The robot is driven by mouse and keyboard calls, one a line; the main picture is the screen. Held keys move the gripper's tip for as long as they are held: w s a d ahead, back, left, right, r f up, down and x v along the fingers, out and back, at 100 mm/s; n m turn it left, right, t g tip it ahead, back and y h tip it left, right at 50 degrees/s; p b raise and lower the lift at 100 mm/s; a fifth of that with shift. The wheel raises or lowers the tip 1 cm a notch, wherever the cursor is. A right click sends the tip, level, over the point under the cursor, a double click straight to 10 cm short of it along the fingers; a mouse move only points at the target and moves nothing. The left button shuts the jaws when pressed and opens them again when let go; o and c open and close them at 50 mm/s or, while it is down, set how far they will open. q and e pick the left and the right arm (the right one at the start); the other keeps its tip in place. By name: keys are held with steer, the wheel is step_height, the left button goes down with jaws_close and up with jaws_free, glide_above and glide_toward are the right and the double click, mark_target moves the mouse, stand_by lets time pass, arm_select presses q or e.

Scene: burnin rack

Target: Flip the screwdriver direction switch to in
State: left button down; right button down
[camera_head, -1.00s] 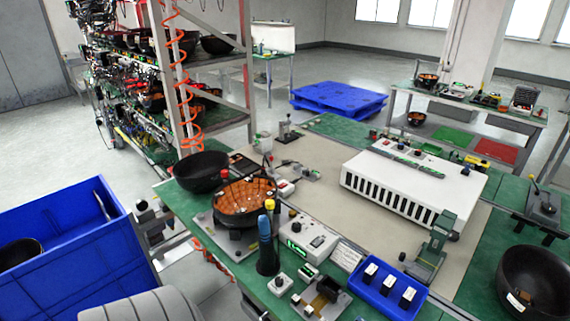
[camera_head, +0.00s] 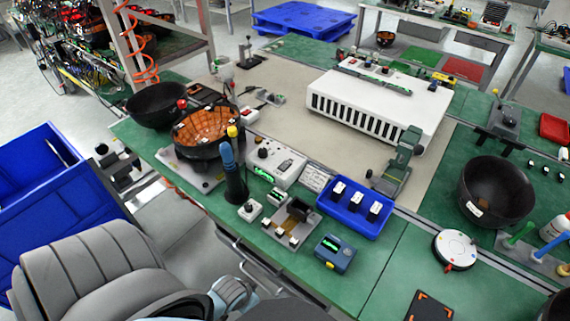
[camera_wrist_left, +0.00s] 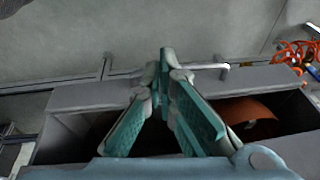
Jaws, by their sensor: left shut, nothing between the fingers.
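A screwdriver with a blue handle (camera_head: 228,160) stands upright in a dark holder (camera_head: 236,188) near the front edge of the green bench, in the head view. Its direction switch is too small to make out. My left gripper (camera_wrist_left: 164,62) shows in the left wrist view with teal fingers meeting at the tips, shut and empty. It is above an open grey box or drawer (camera_wrist_left: 85,97), away from the screwdriver, which is not in that view. My right gripper is in neither view.
Around the screwdriver are a white control box (camera_head: 276,162), a black bowl with orange inside (camera_head: 205,125), a blue bin (camera_head: 358,222) and a small blue device (camera_head: 335,254).

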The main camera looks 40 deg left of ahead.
arm_select(q)
steer(key=w+d+r+m+t+b, duration=0.1)
steer(key=w+r, duration=0.1)
steer(key=r, duration=0.7)
steer(key=w+d+r+t+b, duration=0.1)
steer(key=w+r, duration=0.2)
steer(key=r, duration=0.5)
steer(key=w+a+r, duration=0.1)
steer(key=w, duration=0.1)
steer(key=w+a+r+t, duration=0.1)
steer(key=w, duration=0.1)
steer(key=w+a+t, duration=0.1)
steer(key=w+a, duration=0.1)
steer(key=shift+w+a+r+h+p, duration=0.1)
steer(key=shift+w+r+h+p, duration=0.2)
steer(key=shift+r, duration=0.1)
steer(key=w+a+r+n+t, duration=0.1)
steer(key=w+a+r+t, duration=0.2)
steer(key=w+a+r, duration=0.8)
step_height(320, 180, up, 3)
steer(key=shift+w+f+n, duration=0.1)
steer(key=shift+w+n, duration=0.2)
steer(key=shift+w, duration=0.5)
steer(key=shift+w+f, duration=0.1)
